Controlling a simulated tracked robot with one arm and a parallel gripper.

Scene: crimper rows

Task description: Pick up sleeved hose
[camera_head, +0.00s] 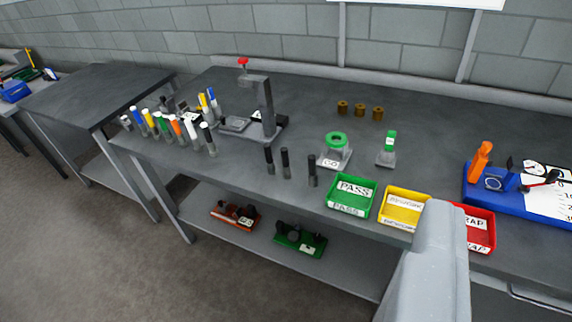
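Three short dark upright cylinders stand near the front edge of the long bench: a left one (269,160), a middle one (285,163) and a right one (312,170). They look like hose pieces, but I cannot tell which, if any, is the sleeved hose. Several slim upright pieces with coloured tops, such as an orange-topped one (177,131), stand in rows at the bench's left end. A pale grey part of my own arm rises at the lower right and covers some of the bench front. No gripper fingertips show.
A press with a red knob (243,62) stands behind the cylinders. Green (352,196), yellow (403,206) and red (481,229) bins line the front edge. A blue tray (476,196) is at right. A bare side table (90,92) stands left. The floor at left is clear.

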